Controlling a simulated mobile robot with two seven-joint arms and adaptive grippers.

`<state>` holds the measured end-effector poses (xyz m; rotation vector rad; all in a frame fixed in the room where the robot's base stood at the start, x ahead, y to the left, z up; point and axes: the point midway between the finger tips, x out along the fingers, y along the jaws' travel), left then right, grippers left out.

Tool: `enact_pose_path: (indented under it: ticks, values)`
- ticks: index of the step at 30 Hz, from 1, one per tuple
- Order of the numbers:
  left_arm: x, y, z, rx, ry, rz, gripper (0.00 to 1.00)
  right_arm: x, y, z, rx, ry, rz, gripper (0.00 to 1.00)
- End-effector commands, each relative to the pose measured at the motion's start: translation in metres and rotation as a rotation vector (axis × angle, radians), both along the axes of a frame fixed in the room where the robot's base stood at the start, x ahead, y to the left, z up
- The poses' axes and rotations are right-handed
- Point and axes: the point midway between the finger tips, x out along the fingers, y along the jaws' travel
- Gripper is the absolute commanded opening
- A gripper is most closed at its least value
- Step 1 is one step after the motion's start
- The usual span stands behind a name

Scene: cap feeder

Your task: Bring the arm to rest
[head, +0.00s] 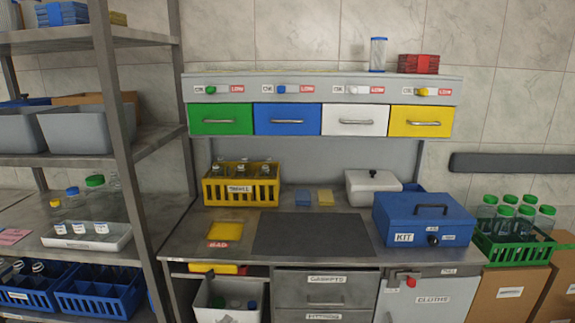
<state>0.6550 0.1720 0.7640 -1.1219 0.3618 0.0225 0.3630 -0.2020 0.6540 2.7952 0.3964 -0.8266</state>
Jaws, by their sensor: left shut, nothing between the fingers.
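Neither of my grippers nor any part of my arms shows in the head view. The cap feeder (320,86) spans the back of the workbench, with a green drawer (220,120), a blue drawer (287,119), a white drawer (355,120) and a yellow drawer (421,121). All of these drawers look shut. Above each is a coloured knob between an OK and a LOW label.
A dark mat (312,236) on the bench is bare. Around it stand a yellow bottle crate (241,190), a blue KIT box (424,218) and a white lidded box (372,187). A metal shelf rack (120,130) rises at left; a green bottle crate (512,246) stands at right.

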Motion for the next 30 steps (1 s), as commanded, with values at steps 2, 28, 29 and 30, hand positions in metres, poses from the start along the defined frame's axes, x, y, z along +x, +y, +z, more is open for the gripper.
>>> enact_pose_path:
  ticks: [2, 28, 29, 30]
  values:
    - [-0.043, -0.003, -0.031, -0.222, 0.097, 0.059, 0.0, -0.002, 0.0, -0.003, -0.001, 0.006, 0.0, 0.4]
    - [-0.295, 0.029, -0.115, -1.58, 0.544, 0.749, 0.0, -0.005, 0.0, -0.006, -0.003, 0.013, 0.002, 0.4]
    - [-0.295, 0.029, -0.115, -1.58, 0.544, 0.749, 0.0, -0.005, 0.0, -0.006, -0.003, 0.013, 0.002, 0.4]
    - [-0.295, 0.029, -0.115, -1.58, 0.544, 0.749, 0.0, -0.005, 0.0, -0.006, -0.003, 0.013, 0.002, 0.4]
